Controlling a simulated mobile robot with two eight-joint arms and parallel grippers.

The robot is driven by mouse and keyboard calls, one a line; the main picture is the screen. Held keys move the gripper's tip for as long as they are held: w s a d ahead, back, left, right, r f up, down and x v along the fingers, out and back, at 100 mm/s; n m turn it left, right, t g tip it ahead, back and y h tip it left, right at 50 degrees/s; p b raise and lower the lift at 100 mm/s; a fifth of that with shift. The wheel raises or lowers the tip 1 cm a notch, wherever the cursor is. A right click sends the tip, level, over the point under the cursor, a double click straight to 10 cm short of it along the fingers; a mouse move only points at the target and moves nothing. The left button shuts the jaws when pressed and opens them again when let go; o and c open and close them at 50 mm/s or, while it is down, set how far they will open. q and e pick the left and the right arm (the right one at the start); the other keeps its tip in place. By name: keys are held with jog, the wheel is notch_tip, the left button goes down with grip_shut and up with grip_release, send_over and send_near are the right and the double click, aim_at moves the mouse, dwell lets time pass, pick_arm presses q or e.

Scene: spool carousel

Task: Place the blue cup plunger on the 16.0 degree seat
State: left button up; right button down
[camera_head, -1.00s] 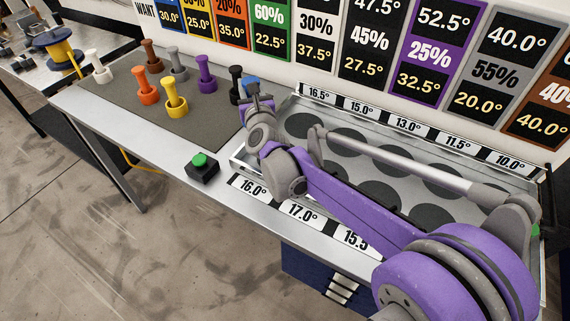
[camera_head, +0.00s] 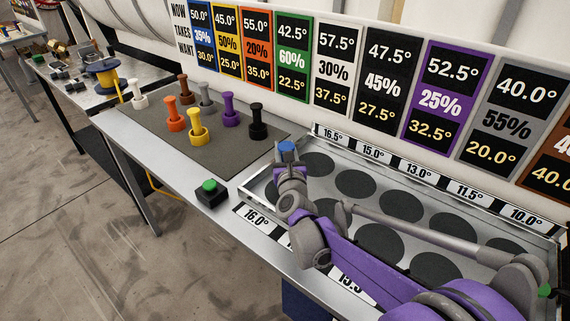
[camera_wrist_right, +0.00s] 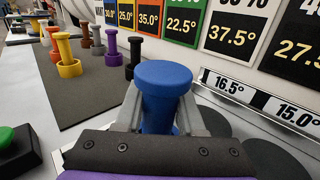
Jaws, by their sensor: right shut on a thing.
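The blue cup plunger (camera_head: 287,147) is in my right gripper (camera_head: 289,160), upright, at the left end of the metal tray (camera_head: 262,186). In the right wrist view the plunger's blue top and stem (camera_wrist_right: 163,85) stand between the two grey fingers, which are shut on it. The 16.0° label (camera_head: 256,217) is at the left of the tray's front edge. The seat behind that label is covered by my right gripper and arm. I cannot tell whether the plunger's base touches the tray. My left gripper is not in view.
Several other plungers, including a black one (camera_head: 257,122) and a purple one (camera_head: 230,109), stand on the dark mat (camera_head: 215,150) to the left. A green button box (camera_head: 211,193) sits by the tray's left front corner. The back-row seats (camera_head: 355,184) look empty.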

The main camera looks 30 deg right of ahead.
jog(key=shift+f+b, duration=0.35)
jog(key=shift+f, duration=1.5)
jog(key=shift+f, duration=0.15)
jog(key=c, duration=0.5)
grip_release()
jog(key=shift+s+a+r, duration=0.15)
jog(key=shift+s+r, duration=0.05)
jog(key=shift+s, duration=0.05)
jog(key=v, duration=1.1)
jog(key=shift+s+a+f, duration=0.1)
jog(key=shift+s, duration=0.15)
